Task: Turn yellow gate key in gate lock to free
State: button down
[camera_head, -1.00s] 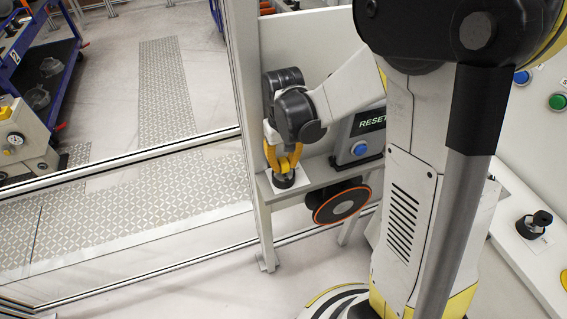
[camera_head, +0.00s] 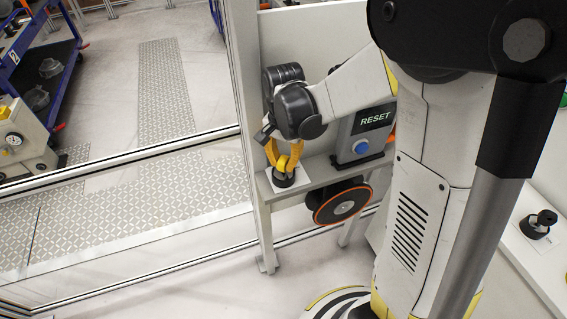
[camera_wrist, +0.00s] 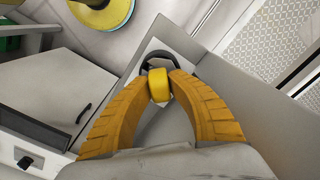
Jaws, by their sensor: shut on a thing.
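The yellow gate key (camera_wrist: 160,84) shows in the wrist view between the two yellow fingertips of my gripper (camera_wrist: 159,88). My gripper is shut on it. The black round gate lock (camera_wrist: 153,60) lies just beyond the key on a light plate. In the head view my gripper (camera_head: 284,168) points down over the gate lock (camera_head: 283,180), on a small shelf beside the gate post. The key is hidden by my fingers there. How far the key is turned cannot be told.
A box marked RESET with a blue button (camera_head: 361,147) stands right of the lock. An orange-rimmed disc (camera_head: 343,205) hangs below the shelf. The fence post (camera_head: 250,130) is close on the left. Another black knob (camera_head: 539,222) sits on the right panel.

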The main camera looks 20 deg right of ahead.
jog(key=shift+m, duration=0.3)
jog(key=m, duration=0.4)
jog(key=shift+m+b, duration=0.3)
jog(key=shift+b, duration=0.05)
jog(key=c, duration=1.3)
grip_release()
jog(key=shift+o, duration=0.2)
notch_tip(320, 180, up, 12)
jog(key=s+f+n+t+b, duration=0.3)
jog(key=s+n+b, duration=0.1)
jog(key=s+n, duration=0.2)
jog(key=s+f+n+t+b, duration=0.4)
jog(key=s+n, duration=0.2)
jog(key=n, duration=0.2)
jog(key=shift+s+f+b, duration=0.25)
jog(key=shift+s+b, duration=0.1)
jog(key=shift+b, duration=0.05)
